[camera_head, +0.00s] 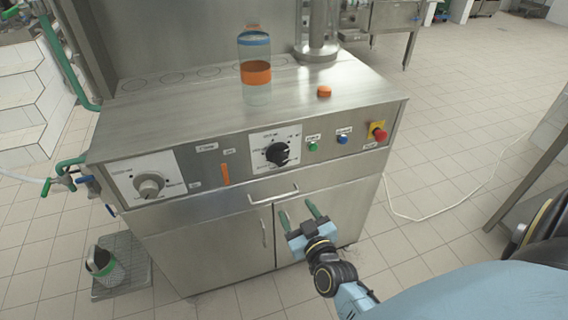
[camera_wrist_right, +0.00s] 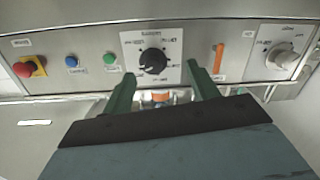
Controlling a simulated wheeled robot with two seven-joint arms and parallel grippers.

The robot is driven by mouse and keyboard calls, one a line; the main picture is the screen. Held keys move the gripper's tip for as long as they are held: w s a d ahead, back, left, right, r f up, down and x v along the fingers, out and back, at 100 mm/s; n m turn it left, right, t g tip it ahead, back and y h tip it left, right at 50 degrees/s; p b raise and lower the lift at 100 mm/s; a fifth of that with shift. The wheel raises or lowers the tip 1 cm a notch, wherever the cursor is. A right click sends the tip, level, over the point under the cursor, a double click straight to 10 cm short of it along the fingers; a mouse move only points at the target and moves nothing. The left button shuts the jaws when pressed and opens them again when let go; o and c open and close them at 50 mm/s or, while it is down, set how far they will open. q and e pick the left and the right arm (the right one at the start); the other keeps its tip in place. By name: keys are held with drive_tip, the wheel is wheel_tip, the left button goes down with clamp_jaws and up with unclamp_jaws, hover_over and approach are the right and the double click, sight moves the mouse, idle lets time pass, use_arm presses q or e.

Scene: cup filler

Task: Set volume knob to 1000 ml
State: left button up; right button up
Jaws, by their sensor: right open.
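A black knob (camera_head: 277,153) sits on a white dial plate in the middle of the machine's front panel. It also shows in the right wrist view (camera_wrist_right: 153,61), just beyond my fingertips. A silver-grey knob (camera_head: 149,185) sits on another white dial plate at the left of the panel, and at the right in the right wrist view (camera_wrist_right: 286,57). The dial print is too small to read, so I cannot tell which is the volume knob or its setting. My right gripper (camera_head: 297,210) is open and empty, in front of the machine and below the black knob, apart from it. My left gripper is out of view.
An orange lever (camera_head: 225,174) stands between the knobs. Green (camera_head: 313,146), blue (camera_head: 343,138) and red (camera_head: 379,134) buttons are at the right. A drawer handle (camera_head: 273,195) lies below. A bottle (camera_head: 256,72) and an orange cap (camera_head: 324,91) stand on top.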

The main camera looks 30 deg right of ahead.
drive_tip(key=t+h, duration=0.1)
approach(283, 161)
drive_tip(key=shift+m, duration=0.3)
drive_tip(key=b+x, duration=0.2)
drive_tip(key=x, duration=0.5)
drive_tip(key=shift+w+f, duration=0.1)
drive_tip(key=shift+w, duration=0.3)
drive_tip(key=shift+w+d, duration=0.15)
drive_tip(key=shift+w, duration=0.35)
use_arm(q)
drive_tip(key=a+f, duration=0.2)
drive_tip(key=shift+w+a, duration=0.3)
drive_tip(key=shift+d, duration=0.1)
use_arm(e)
drive_tip(key=shift+c, duration=0.7)
drive_tip(key=c, duration=0.9)
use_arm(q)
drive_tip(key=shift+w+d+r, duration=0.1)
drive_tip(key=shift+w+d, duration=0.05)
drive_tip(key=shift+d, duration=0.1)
use_arm(e)
drive_tip(key=shift+o, duration=0.2)
